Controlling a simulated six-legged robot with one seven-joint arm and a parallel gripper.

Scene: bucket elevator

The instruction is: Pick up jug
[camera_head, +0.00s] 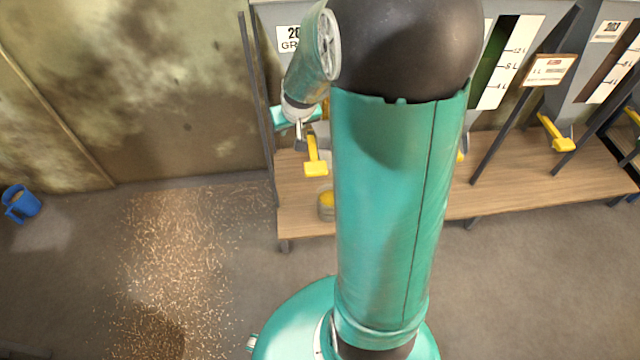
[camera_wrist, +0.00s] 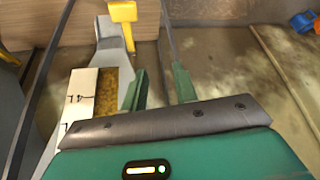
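A small blue jug (camera_head: 20,203) with a handle stands on the floor at the far left in the head view, by the wall. A blue thing that looks like the same jug shows at the top right edge of the wrist view (camera_wrist: 304,21). My gripper (camera_wrist: 160,85) is open, with its two green fingers apart and nothing visible between them. In the head view my gripper (camera_head: 300,132) is beside the left grey hopper, above the wooden bench, far to the right of the jug. My arm hides part of the bench and hoppers.
A wooden bench (camera_head: 548,185) runs under grey hoppers with yellow levers (camera_head: 315,158). A small container with yellow contents (camera_head: 326,204) is on the bench. Grain (camera_head: 185,250) is scattered on the floor. The floor around the jug looks clear, with a wall (camera_head: 150,90) behind.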

